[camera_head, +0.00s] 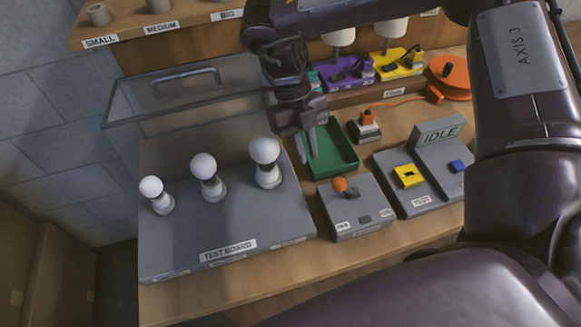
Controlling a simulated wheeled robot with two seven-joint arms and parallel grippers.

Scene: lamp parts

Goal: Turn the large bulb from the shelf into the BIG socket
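The large bulb (265,150), white and round, stands upright in the right-hand socket (268,178) of the grey test board (228,225). The medium bulb (204,166) and the small bulb (151,187) stand in the sockets to its left. The shelf (125,30) at the upper left carries SMALL, MEDIUM and BIG labels; what stands above the BIG label is out of frame. My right gripper (307,158) points down just right of the large bulb, apart from it, with its fingers spread and nothing between them. My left gripper is not in view.
A clear cover with a handle (187,77) rises behind the board. A green tray (334,166) lies just beyond my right gripper. A switch box (356,215), the IDLE station (436,132), an orange reel (452,72) and purple and yellow lamp bases stand to the right.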

